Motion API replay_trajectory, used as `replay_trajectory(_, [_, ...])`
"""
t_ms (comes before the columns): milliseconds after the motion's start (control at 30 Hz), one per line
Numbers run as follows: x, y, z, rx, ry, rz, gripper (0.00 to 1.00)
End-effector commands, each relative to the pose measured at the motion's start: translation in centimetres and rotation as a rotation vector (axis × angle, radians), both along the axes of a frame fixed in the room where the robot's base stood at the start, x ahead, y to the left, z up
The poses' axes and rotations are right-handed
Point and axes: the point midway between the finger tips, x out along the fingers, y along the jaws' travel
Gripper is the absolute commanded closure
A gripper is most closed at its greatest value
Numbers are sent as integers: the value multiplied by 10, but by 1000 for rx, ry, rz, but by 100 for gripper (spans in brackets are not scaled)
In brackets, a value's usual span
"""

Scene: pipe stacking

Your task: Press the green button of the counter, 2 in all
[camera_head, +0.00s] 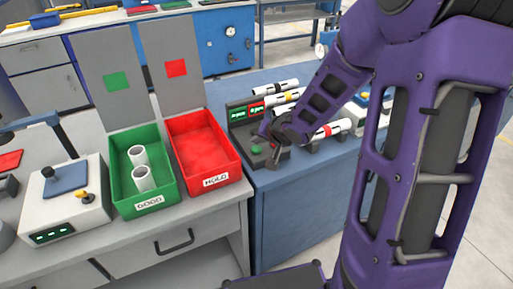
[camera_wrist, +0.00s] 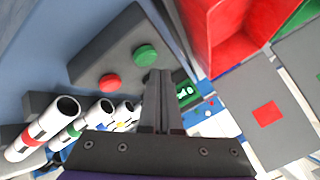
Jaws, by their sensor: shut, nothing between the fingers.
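The counter (camera_head: 266,162) is a dark box on the blue bench, with a green and a red display at its back. Its green button (camera_wrist: 146,55) and red button (camera_wrist: 109,84) show clearly in the wrist view; the green button also shows in the head view (camera_head: 257,150). My gripper (camera_wrist: 160,74) is shut and empty. Its fingertips appear just beside the green button's edge in the wrist view; I cannot tell whether they touch it. In the head view my gripper (camera_head: 278,140) is over the counter, partly hidden by my arm.
Several white pipes with coloured bands (camera_head: 330,130) lie right of the counter. A green bin (camera_head: 155,198) holds two upright pipes. A red bin (camera_head: 212,155) beside the counter is empty. A white device (camera_head: 65,205) with a green display stands at the left.

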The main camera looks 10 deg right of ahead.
Motion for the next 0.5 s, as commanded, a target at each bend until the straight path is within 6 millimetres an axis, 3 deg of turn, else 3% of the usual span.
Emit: replay_trajectory(500, [0,0,-7,0,1,1,100])
